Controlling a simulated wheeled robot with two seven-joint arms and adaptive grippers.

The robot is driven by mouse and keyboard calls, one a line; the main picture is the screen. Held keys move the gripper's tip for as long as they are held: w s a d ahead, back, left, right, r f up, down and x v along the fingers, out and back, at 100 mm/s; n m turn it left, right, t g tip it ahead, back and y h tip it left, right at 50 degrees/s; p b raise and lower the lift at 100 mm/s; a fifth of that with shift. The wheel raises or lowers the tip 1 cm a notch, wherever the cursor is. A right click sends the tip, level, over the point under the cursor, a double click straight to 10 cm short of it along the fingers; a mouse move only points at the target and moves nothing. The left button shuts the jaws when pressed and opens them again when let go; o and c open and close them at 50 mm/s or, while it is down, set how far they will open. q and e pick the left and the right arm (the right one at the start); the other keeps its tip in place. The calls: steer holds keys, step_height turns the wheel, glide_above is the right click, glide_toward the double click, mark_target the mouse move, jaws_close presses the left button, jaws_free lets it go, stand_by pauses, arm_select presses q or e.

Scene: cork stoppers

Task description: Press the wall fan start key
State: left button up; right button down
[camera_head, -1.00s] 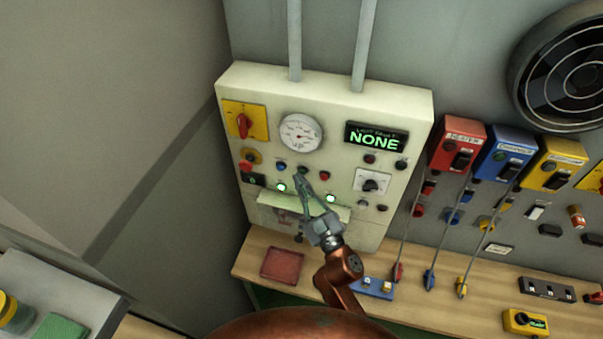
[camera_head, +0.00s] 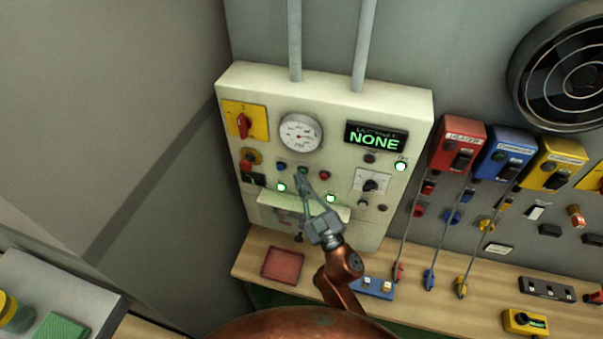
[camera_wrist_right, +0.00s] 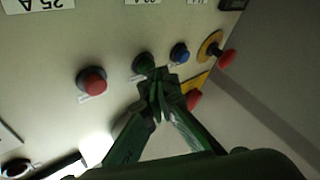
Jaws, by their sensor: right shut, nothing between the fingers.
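The cream control panel (camera_head: 330,100) hangs on the wall. The green key (camera_head: 303,170) sits in its row between a blue key (camera_head: 281,167) and a red key (camera_head: 325,175). My right gripper (camera_head: 299,178) is shut and empty, its tips at the green key. In the right wrist view the gripper (camera_wrist_right: 158,78) covers part of the green key (camera_wrist_right: 143,62); it looks in contact or very near. The red key (camera_wrist_right: 92,80) and blue key (camera_wrist_right: 180,52) lie either side. The wall fan (camera_head: 570,75) is at top right. My left gripper is not in view.
A gauge (camera_head: 300,132), a display (camera_head: 375,138) reading NONE and a lit green lamp (camera_head: 401,166) are on the panel. A wooden bench (camera_head: 400,262) lies below, with a red tray (camera_head: 283,264). Red, blue and yellow switch boxes are at the right.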

steer(key=shift+s+a, duration=0.2)
steer(key=shift+s, duration=0.45)
steer(key=shift+s+a, duration=0.25)
steer(key=shift+s, duration=0.55)
steer(key=shift+s+a, duration=0.25)
steer(key=shift+s, duration=0.55)
steer(key=shift+s+a, duration=0.25)
steer(key=shift+s, duration=0.55)
